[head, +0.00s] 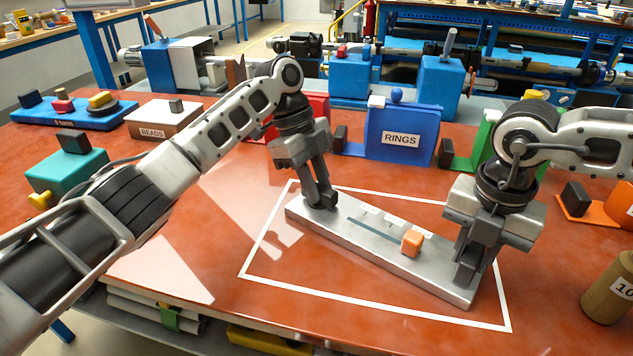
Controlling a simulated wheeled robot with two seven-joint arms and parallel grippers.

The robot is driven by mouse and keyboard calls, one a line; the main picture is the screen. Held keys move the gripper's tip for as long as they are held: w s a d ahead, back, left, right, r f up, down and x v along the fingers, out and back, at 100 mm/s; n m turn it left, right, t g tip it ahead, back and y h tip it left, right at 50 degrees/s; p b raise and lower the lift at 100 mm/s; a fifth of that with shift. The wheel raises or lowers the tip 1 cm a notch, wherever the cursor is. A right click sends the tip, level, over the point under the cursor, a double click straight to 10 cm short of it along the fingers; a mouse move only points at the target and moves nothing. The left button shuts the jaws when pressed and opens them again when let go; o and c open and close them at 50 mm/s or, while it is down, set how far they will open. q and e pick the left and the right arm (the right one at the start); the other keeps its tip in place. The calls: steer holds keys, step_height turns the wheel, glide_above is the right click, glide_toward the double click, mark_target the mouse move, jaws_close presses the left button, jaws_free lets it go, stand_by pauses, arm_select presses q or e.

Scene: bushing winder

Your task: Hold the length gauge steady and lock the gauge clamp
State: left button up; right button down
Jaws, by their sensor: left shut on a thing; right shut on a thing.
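The length gauge (375,262) is a long silver bar lying on the red table, slanting down to the right. A thin scale strip with small pale blocks runs along its top. An orange block (412,242) sits on the bar right of its middle; I cannot tell if it is the gauge clamp. My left gripper (321,201) is shut at the bar's far left end. My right gripper (466,280) is shut at its near right end, beside the orange block. The fingers hide what exactly each one grips.
A white outline (375,313) on the table surrounds the gauge. A blue RINGS bin (402,135) stands behind it. A teal block (68,172) and a BEADS box (163,118) are at the left. A brown cylinder (606,290) stands at the right edge.

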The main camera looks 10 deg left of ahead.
stand_by(0.4)
arm_select(q)
steer(key=o, duration=1)
steer(key=v, duration=1.2)
steer(key=shift+w, duration=0.1)
arm_select(e)
steer(key=c, duration=1.1)
jaws_free()
